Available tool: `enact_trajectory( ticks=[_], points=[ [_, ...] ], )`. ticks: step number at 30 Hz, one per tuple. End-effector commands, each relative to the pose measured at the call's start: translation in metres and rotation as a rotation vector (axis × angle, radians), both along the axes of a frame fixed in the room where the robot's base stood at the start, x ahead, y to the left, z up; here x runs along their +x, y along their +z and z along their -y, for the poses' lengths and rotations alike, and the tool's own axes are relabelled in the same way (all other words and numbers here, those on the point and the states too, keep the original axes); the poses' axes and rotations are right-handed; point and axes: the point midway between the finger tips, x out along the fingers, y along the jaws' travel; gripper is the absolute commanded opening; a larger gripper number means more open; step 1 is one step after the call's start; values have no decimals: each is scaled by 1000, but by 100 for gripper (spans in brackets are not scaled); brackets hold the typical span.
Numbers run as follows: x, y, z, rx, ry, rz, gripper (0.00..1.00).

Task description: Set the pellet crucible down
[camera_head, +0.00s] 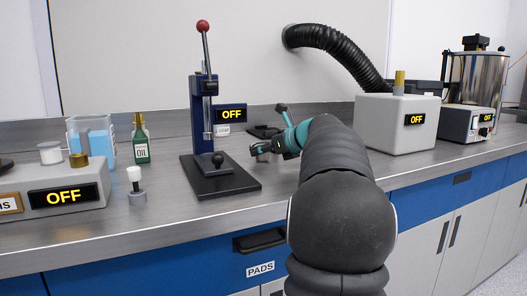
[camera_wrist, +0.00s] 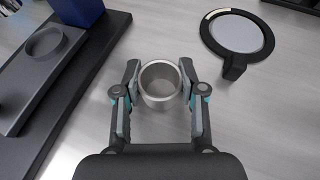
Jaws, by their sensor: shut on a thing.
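The pellet crucible, a small open grey metal cup (camera_wrist: 159,86), sits between the fingertips of my gripper (camera_wrist: 160,88) in the wrist view. My gripper is shut on it, one finger on each side, and the cup looks upright and empty. In the head view my gripper (camera_head: 272,148) is low over the bench, just right of the pellet press, and the cup (camera_head: 262,154) shows small at its tips. I cannot tell whether the cup's base touches the bench.
The press base (camera_head: 220,177) with its red-knobbed lever stands close to the left. A round pale disc with a black rim (camera_wrist: 238,35) lies to the right. A grey box marked OFF (camera_head: 397,125) stands farther right. Bare bench (camera_wrist: 265,120) surrounds the cup.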

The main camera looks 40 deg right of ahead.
Motion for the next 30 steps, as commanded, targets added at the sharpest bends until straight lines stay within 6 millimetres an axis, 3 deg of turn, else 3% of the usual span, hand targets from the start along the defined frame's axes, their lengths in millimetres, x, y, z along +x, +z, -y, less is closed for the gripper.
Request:
enact_trajectory(
  ticks=[5, 6, 9, 20, 23, 30],
  points=[
    [0, -4, 0, 1, 0, -1, 6],
    [0, -4, 0, 1, 0, -1, 45],
    [0, -3, 0, 1, 0, -1, 65],
    [0, 1, 0, 0, 0, 0, 65],
    [-9, 4, 2, 0, -1, 0, 65],
    [-51, 22, 9, 0, -3, 0, 65]
  ],
)
